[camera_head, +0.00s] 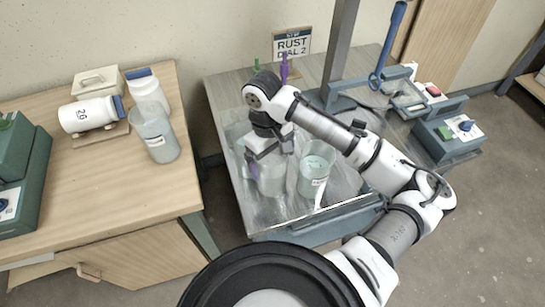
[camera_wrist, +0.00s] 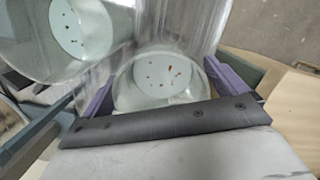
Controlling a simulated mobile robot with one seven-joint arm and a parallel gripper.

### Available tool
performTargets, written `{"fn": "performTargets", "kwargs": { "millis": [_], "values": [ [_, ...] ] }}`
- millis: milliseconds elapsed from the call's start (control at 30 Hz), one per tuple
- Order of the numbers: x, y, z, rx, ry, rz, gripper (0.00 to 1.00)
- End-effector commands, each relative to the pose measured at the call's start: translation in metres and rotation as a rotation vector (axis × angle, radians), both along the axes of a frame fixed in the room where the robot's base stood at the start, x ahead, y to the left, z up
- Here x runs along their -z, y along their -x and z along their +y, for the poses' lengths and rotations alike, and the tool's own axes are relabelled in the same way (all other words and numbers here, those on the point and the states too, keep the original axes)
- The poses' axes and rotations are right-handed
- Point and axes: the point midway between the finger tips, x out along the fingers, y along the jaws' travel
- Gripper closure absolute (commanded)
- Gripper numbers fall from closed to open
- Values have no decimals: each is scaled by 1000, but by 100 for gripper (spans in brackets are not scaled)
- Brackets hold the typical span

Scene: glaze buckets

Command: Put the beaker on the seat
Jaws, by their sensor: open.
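Two clear beakers stand side by side in a shallow tray (camera_head: 250,217) on the middle bench. My gripper (camera_head: 268,160) is low over the left beaker (camera_head: 270,182). In the wrist view, my gripper (camera_wrist: 165,95) is open, with its purple fingers on either side of this beaker (camera_wrist: 160,62); I cannot tell whether they touch it. The right beaker (camera_head: 314,178) stands close by and shows at upper left in the wrist view (camera_wrist: 75,28). A third beaker (camera_head: 158,138) stands on the wooden table. A round grey plate (camera_head: 362,97) lies behind my arm; I cannot tell whether it is the seat.
The wooden table (camera_head: 130,195) at left also holds a white bottle lying on its side (camera_head: 88,114), an upright bottle (camera_head: 146,88) and a green box. A post, a blue lever (camera_head: 388,48) and a button box (camera_head: 450,135) stand at the right. A sign (camera_head: 292,43) stands behind.

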Motion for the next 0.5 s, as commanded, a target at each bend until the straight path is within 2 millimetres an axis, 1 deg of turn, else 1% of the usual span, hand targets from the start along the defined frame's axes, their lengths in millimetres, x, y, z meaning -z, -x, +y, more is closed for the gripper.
{"fn": "performTargets", "kwargs": {
  "millis": [167,500],
  "values": [
    [-14,-2,2,0,0,-3,3],
    [-84,-10,7,0,5,-5,3]
  ]
}}
